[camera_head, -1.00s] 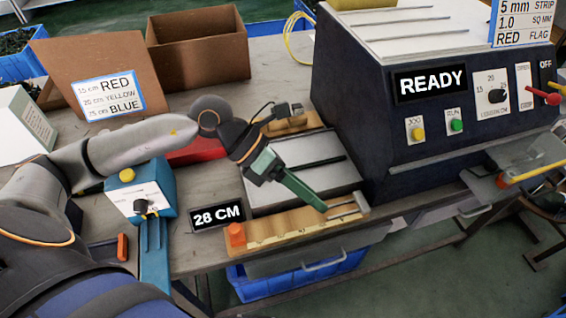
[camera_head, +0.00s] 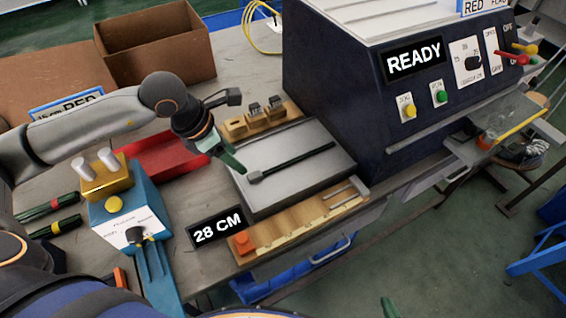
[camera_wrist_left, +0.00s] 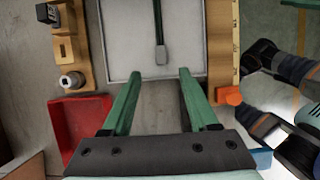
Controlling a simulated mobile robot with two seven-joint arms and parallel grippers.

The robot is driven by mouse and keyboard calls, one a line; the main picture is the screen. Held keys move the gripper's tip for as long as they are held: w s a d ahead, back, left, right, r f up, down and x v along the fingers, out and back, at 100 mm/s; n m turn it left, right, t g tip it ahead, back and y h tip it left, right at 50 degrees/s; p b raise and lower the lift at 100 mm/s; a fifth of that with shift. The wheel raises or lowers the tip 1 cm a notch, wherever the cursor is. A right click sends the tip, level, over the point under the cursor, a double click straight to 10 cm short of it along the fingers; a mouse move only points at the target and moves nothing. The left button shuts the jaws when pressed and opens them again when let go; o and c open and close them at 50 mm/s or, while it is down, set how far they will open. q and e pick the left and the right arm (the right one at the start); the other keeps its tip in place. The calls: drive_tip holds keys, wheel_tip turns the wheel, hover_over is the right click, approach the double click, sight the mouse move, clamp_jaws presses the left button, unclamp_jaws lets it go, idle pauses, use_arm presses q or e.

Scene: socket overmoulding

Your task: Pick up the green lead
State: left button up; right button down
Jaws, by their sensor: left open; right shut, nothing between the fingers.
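The green lead (camera_head: 295,162) is a thin dark strip with a grey-green block at its near left end. It lies straight on the pale tray (camera_head: 330,186) beside the machine. In the left wrist view the lead (camera_wrist_left: 159,25) runs away from me, with its block facing my fingers. My left gripper (camera_head: 238,166) is at the tray's left edge, near that block; in the left wrist view (camera_wrist_left: 160,78) its fingers are apart with nothing between them. A green tip of my right gripper (camera_head: 389,308) shows at the bottom edge of the head view, away from the lead.
A wooden ruler board (camera_head: 310,218) with an orange stop lies before the tray. A wooden block (camera_head: 258,120) with metal fittings stands behind it, a red tray (camera_head: 160,158) to its left. The blue device (camera_head: 130,205) is at left and the dark machine (camera_head: 350,85) at right.

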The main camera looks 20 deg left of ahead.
sight(254, 175)
use_arm(q)
drive_tip(key=x, duration=0.8)
drive_tip(key=shift+d+f+p, duration=0.15)
drive_tip(key=shift+f+p, duration=0.05)
drive_tip(key=shift+p, duration=0.15)
clamp_jaws()
